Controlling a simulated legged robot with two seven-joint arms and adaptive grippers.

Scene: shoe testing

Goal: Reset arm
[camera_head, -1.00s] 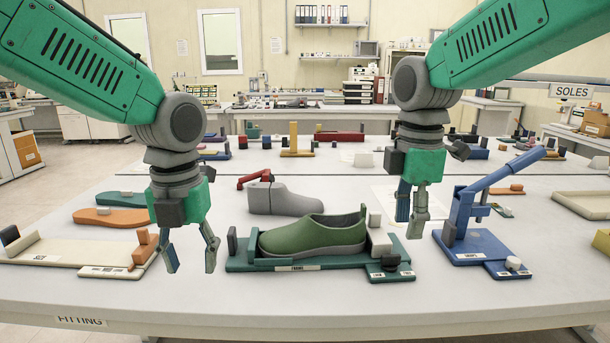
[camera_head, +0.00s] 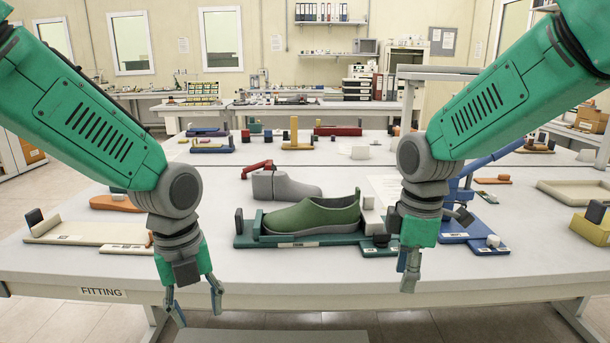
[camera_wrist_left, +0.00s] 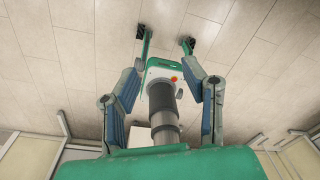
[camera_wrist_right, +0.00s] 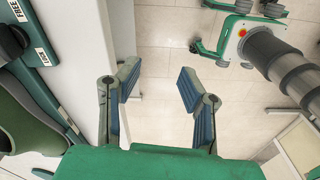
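My left gripper (camera_head: 196,304) hangs in front of the table's front edge, left of the green shoe. In the left wrist view its fingers (camera_wrist_left: 162,100) are apart with only floor and my own base between them. My right gripper (camera_head: 409,271) points down by the front edge, right of the green shoe. In the right wrist view its fingers (camera_wrist_right: 150,90) are apart and empty, with floor between them. The green shoe (camera_head: 318,214) sits on a dark green fixture (camera_head: 300,241) on the table, apart from both grippers.
The white table (camera_head: 330,282) has a FITTING label at its front edge. A grey shoe form (camera_head: 285,187) stands behind the green shoe. A cream board (camera_head: 80,231) lies at left. A blue press (camera_head: 470,226) is partly behind my right arm. A cream tray (camera_head: 585,197) lies at right.

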